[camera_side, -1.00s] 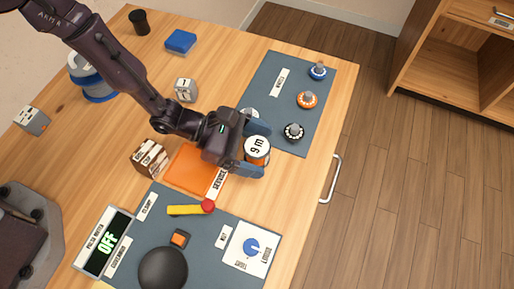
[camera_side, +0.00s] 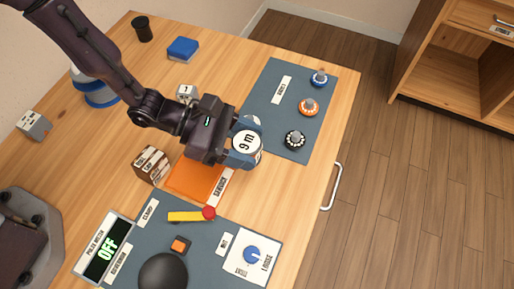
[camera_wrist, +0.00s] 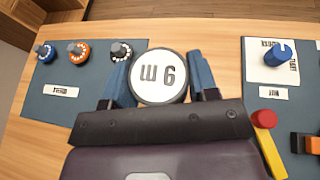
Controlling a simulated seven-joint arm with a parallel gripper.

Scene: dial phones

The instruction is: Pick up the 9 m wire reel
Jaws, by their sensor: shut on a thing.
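The 9 m wire reel (camera_side: 247,142) has a round white top marked "9 m". My gripper (camera_side: 245,148) is shut on it, with a blue finger on each side. In the wrist view the reel (camera_wrist: 159,77) sits between the two blue fingers of my gripper (camera_wrist: 160,85), its label upside down. In the side view the reel appears raised above the table, near the right end of the orange service mat (camera_side: 190,181). Its underside is hidden.
A blue-grey mat (camera_side: 262,95) holds blue, orange and black dials (camera_side: 295,139). The front mat (camera_side: 205,245) holds a yellow lever with a red knob (camera_side: 208,212), a blue knob (camera_side: 251,254) and a black dome (camera_side: 163,272). A brown labelled block (camera_side: 151,164) stands beside the orange mat.

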